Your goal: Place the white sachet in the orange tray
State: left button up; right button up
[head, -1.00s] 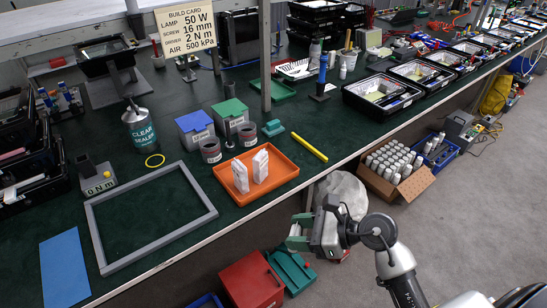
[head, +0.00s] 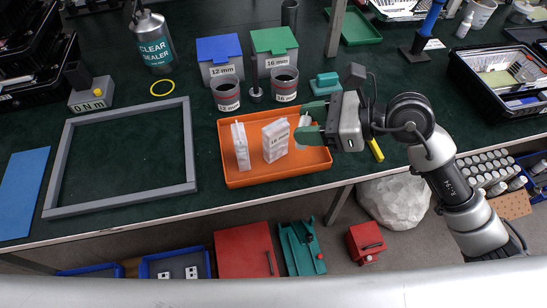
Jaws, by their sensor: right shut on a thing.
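The orange tray (head: 290,174) lies on the dark green bench top near its front edge. Two white sachets stand in it, one at the left (head: 241,147) and one near the middle (head: 275,141), labelled 16 mm. My right gripper (head: 307,123) reaches in from the right, with its green fingertips over the tray's right end. It is shut on a third white sachet (head: 303,127), partly hidden by the fingers. I cannot tell whether this sachet touches the tray floor. My left gripper is not in view.
Behind the tray stand two grey cups (head: 226,98) (head: 284,88), a blue-lidded box (head: 219,50) and a green-lidded box (head: 275,42). A teal block (head: 326,84) is behind the gripper. A grey frame (head: 120,199) lies left. A yellow bar (head: 375,150) lies right.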

aim_at(296, 146)
jog(key=shift+n+g, duration=0.4)
jog(key=f+b, duration=0.1)
jog(key=s+a+f+b, duration=0.1)
jog(key=a+f+b, duration=0.1)
jog(key=f, duration=0.1)
jog(key=shift+s+b, duration=0.3)
jog(key=shift+b, duration=0.1)
jog(key=shift+a+f, duration=0.1)
jog(key=shift+f, duration=0.05)
jog(key=shift+y, duration=0.3)
jog(key=w+d+f, duration=0.1)
jog(key=w+f, duration=0.1)
jog(key=w, duration=0.1)
jog(key=w+d+f, duration=0.2)
jog(key=w, duration=0.2)
jog(key=w+d+f+b, duration=0.1)
jog(key=w+d+f, duration=0.1)
jog(key=w+f, duration=0.1)
jog(key=shift+w, duration=0.35)
notch_tip(296, 146, down, 4)
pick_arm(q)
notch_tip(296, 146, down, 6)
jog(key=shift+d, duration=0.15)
